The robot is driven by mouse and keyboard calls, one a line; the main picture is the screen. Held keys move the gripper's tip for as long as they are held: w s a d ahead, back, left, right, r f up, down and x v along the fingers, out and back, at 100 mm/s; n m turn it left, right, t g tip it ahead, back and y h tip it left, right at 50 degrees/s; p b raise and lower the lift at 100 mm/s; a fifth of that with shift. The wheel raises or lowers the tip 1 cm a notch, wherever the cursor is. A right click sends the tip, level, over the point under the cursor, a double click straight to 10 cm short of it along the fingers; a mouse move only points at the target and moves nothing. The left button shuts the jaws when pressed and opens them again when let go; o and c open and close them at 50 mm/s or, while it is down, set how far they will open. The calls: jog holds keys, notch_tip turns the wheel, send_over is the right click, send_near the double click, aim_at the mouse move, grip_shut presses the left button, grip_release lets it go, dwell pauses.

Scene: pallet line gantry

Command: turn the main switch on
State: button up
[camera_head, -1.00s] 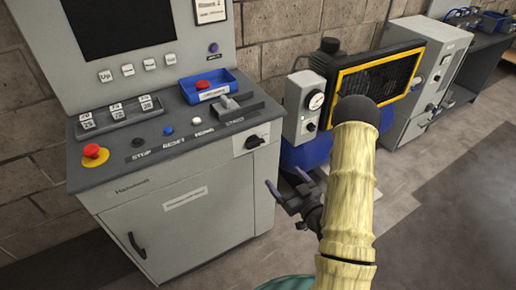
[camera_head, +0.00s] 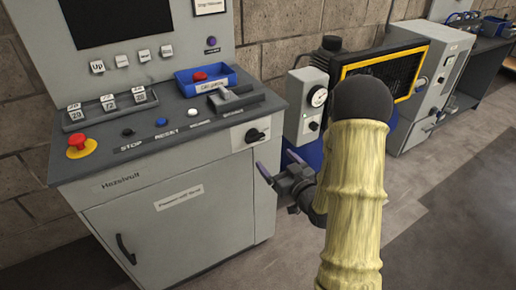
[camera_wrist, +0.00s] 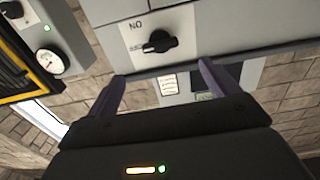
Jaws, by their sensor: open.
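The main switch, a black rotary knob (camera_head: 254,136) on a white plate, is on the upper right front of the grey control cabinet (camera_head: 190,217). In the wrist view the knob (camera_wrist: 160,42) shows close up, its lever lying roughly sideways, with large letters on the plate beside it. My gripper (camera_head: 279,165) is open and empty, just below and right of the knob in the head view. In the wrist view its two purple fingers (camera_wrist: 161,70) point towards the plate, apart from the knob, which appears beyond and between the tips.
The cabinet top has a red emergency button (camera_head: 77,142), several small push buttons, a blue tray (camera_head: 206,81) and a grey lever (camera_head: 232,97). A compressor-like machine with a gauge box (camera_head: 307,106) stands close right of the cabinet. Open floor lies to the right.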

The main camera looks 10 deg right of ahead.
aim_at(257, 140)
jog(key=p+x, duration=0.1)
jog(key=x, duration=1)
jog(key=shift+w, duration=0.2)
jog(key=c, duration=1)
